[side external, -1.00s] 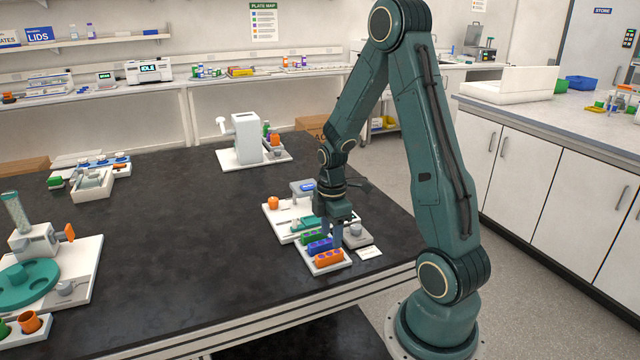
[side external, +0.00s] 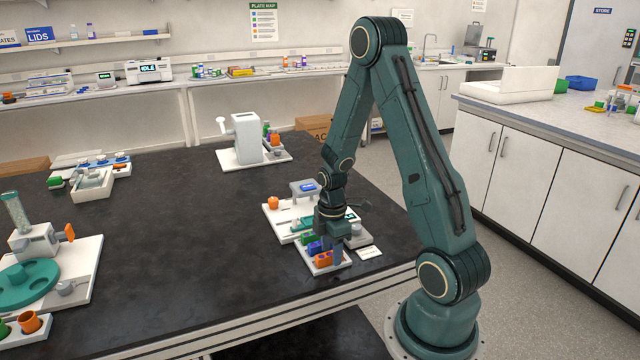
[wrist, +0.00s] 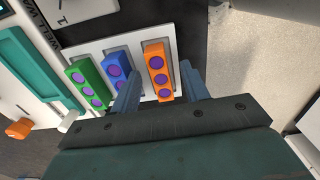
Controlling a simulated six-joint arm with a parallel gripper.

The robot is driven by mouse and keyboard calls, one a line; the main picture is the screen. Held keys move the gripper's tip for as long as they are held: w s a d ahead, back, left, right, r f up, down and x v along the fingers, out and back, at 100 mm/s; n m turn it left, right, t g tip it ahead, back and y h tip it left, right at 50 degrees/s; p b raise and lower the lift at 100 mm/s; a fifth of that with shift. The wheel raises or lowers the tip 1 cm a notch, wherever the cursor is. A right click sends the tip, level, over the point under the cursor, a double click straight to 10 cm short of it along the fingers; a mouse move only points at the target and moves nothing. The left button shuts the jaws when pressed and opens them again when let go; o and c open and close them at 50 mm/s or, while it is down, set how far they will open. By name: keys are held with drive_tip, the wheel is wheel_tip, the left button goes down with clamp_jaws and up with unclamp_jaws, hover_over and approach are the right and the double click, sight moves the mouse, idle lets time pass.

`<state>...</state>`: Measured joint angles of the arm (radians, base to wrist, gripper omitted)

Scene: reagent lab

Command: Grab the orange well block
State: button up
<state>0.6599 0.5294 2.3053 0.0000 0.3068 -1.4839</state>
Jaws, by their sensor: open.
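The orange well block (wrist: 158,72) with purple wells stands on a white tray (wrist: 138,38), at the right end of a row in the wrist view. It also shows in the side view (side external: 323,260), at the tray's front. My gripper (wrist: 158,84) is open, its two fingers on either side of the orange block's lower part. In the side view my gripper (side external: 327,250) points down over the tray. Whether the fingers touch the block cannot be told.
A blue well block (wrist: 117,68) and a green well block (wrist: 89,84) stand beside it on the tray; the left finger is close to the blue one. A white label card (side external: 369,253) lies right of the tray.

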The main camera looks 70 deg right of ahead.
sight(331, 253)
drive_tip(key=shift+c, duration=0.3)
clamp_jaws()
drive_tip(key=shift+r, duration=0.2)
wheel_tip(331, 253, up, 20)
drive_tip(key=shift+f, duration=0.15)
idle(0.7)
idle(0.4)
